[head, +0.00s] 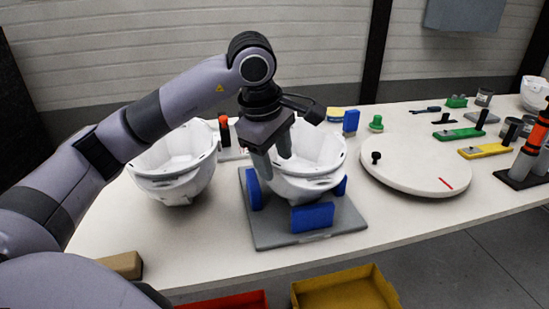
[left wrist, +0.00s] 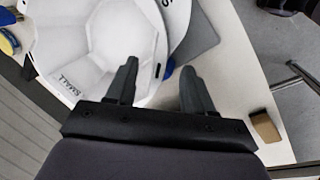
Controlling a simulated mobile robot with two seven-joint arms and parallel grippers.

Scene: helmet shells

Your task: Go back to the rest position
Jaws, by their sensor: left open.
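My left gripper (head: 272,163) is open, with its fingers pointing down over the left side of a white helmet shell (head: 318,160). That shell sits open side up between blue blocks (head: 312,217) on a grey fixture plate (head: 265,235). A second white helmet shell (head: 172,178) stands to the left on the table. My right gripper is in neither view.
A round white turntable (head: 415,170) with a black knob stands right of the fixture. Green and yellow tools and an orange-and-grey device (head: 533,140) are at the far right. Red and yellow bins (head: 345,288) stand below the front edge. A brown block (head: 122,264) lies at front left.

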